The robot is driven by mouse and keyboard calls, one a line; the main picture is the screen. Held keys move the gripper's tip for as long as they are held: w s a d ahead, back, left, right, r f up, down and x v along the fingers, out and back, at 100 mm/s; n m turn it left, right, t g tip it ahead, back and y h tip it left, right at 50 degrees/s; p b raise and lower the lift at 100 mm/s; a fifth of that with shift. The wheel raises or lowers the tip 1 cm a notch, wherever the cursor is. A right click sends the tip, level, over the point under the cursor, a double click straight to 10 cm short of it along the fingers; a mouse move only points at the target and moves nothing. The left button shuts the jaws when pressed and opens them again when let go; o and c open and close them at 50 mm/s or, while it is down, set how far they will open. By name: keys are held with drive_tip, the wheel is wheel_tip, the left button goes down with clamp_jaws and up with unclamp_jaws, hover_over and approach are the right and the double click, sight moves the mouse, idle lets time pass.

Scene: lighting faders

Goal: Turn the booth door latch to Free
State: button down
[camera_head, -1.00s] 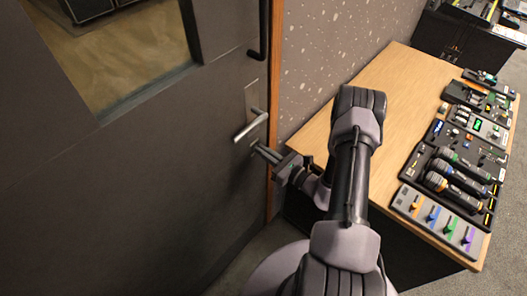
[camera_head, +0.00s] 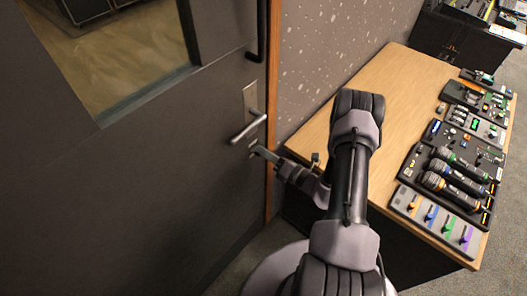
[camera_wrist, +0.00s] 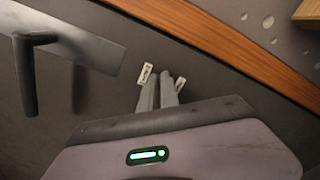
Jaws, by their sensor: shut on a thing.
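The grey door (camera_head: 160,190) has a silver lever handle (camera_head: 248,128) on a metal plate. The handle also shows at the upper left of the wrist view (camera_wrist: 28,75). My gripper (camera_head: 258,152) reaches the door just below the handle. In the wrist view its two fingers (camera_wrist: 160,90) are close together against the door, shut on the latch, which they hide. Two small white labels, one on the left (camera_wrist: 145,74) and one on the right (camera_wrist: 180,84), flank the fingertips. Their text is too small to read. The latch's angle cannot be told.
A wooden door frame (camera_head: 273,110) edges the door, beside a speckled wall (camera_head: 325,45). A wooden table (camera_head: 385,95) stands to the right, with fader panels, microphones and other gear along its right side. A black pull handle (camera_head: 262,30) is above the lever.

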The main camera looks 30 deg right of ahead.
drive_tip(key=m, duration=0.3)
drive_tip(key=shift+f+m, duration=0.15)
drive_tip(key=shift+m, duration=0.15)
drive_tip(key=shift+d+f+m, duration=0.1)
drive_tip(key=shift+f+m, duration=0.1)
drive_tip(key=shift+m, duration=1.6)
drive_tip(key=c, duration=1.6)
unclamp_jaws()
drive_tip(key=p+v, duration=0.2)
drive_tip(key=v, duration=1.5)
drive_tip(key=shift+s+p, duration=0.15)
drive_tip(key=shift+p, duration=0.25)
